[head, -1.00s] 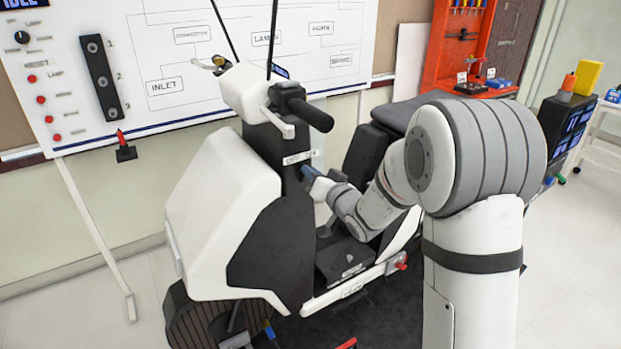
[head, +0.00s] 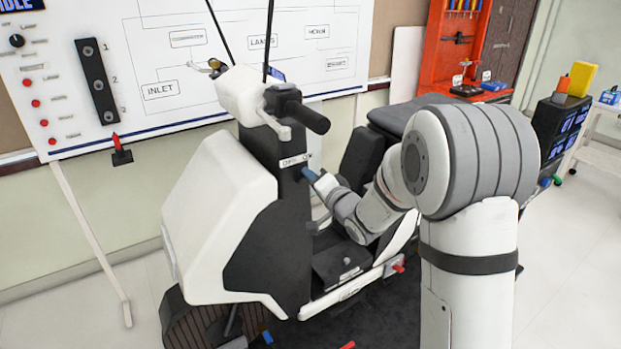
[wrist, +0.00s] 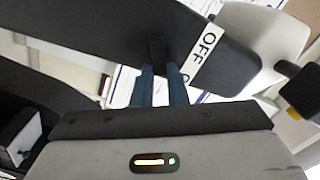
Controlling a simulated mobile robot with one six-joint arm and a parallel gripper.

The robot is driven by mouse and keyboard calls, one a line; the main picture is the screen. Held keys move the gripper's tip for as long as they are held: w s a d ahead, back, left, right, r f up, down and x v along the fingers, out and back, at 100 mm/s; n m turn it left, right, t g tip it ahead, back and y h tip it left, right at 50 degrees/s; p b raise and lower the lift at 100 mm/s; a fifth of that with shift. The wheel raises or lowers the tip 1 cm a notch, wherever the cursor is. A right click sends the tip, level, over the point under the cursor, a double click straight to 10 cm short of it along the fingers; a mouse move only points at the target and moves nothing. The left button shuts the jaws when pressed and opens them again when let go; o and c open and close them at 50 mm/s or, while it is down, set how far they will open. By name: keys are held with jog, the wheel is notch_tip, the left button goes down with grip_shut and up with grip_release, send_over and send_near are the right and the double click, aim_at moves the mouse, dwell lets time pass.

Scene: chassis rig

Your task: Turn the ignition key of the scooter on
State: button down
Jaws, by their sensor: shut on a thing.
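The white and black scooter (head: 215,215) stands in the middle of the head view. Its dark column carries a white label (head: 294,161) at key height. In the wrist view the label (wrist: 207,50) reads OFF, and its other end is partly hidden by a finger. My gripper (head: 306,172) reaches the column just below the label. In the wrist view its two blue fingers (wrist: 158,72) are shut on a small dark piece, the ignition key (wrist: 156,50), at the column face. The key's exact angle is hard to tell.
The handlebar grip (head: 306,114) juts out above my gripper. The black seat (head: 415,110) is behind my arm. A whiteboard (head: 345,40) with a diagram stands behind the scooter. An orange tool rack (head: 440,50) is at the back right.

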dwell(0.3)
jog(key=c, duration=1.4)
grip_release()
jog(key=shift+c, duration=0.2)
jog(key=b+v, duration=0.1)
jog(key=v, duration=0.6)
jog(key=shift+s+d, duration=0.25)
jog(key=shift+s, duration=0.1)
